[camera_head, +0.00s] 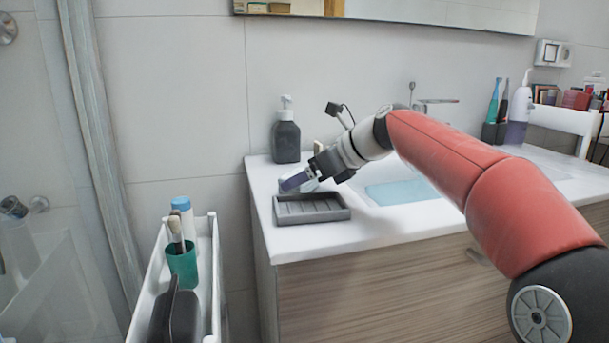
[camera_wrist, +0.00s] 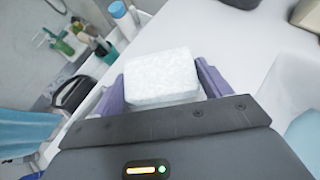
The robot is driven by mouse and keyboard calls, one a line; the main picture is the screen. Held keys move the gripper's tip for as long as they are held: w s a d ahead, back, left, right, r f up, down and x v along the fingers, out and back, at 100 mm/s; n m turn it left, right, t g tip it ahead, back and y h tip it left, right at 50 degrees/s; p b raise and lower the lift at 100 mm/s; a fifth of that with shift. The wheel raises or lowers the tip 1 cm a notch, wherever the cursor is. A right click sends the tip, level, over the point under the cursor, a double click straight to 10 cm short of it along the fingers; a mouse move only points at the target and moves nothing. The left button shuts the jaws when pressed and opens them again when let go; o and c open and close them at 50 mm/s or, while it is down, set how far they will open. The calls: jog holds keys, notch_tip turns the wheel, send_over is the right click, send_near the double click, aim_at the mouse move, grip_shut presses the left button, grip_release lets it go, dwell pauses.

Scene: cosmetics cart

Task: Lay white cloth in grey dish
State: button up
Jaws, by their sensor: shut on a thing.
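The white cloth (camera_wrist: 161,76) shows in the wrist view as a thick, folded, speckled block between the two purple fingers. My gripper (camera_head: 298,181) is shut on it, with a finger on each side. In the head view a purple finger hides most of the cloth. The grey dish (camera_head: 314,217) is a shallow rectangular tray with ridges, on the white counter near its front left corner. My gripper is over the back part of the dish, tilted down to the left. I cannot tell the exact height of the cloth above it. The dish is not clearly visible in the wrist view.
A dark pump bottle (camera_head: 286,141) stands behind the dish near the wall. The basin (camera_head: 400,192) lies to the right. A white cart (camera_head: 211,262) with a teal cup (camera_head: 183,263) and a blue-capped bottle (camera_head: 183,214) stands at the left, below the counter (camera_head: 262,190).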

jog(key=o, duration=1.1)
jog(key=shift+f, duration=0.1)
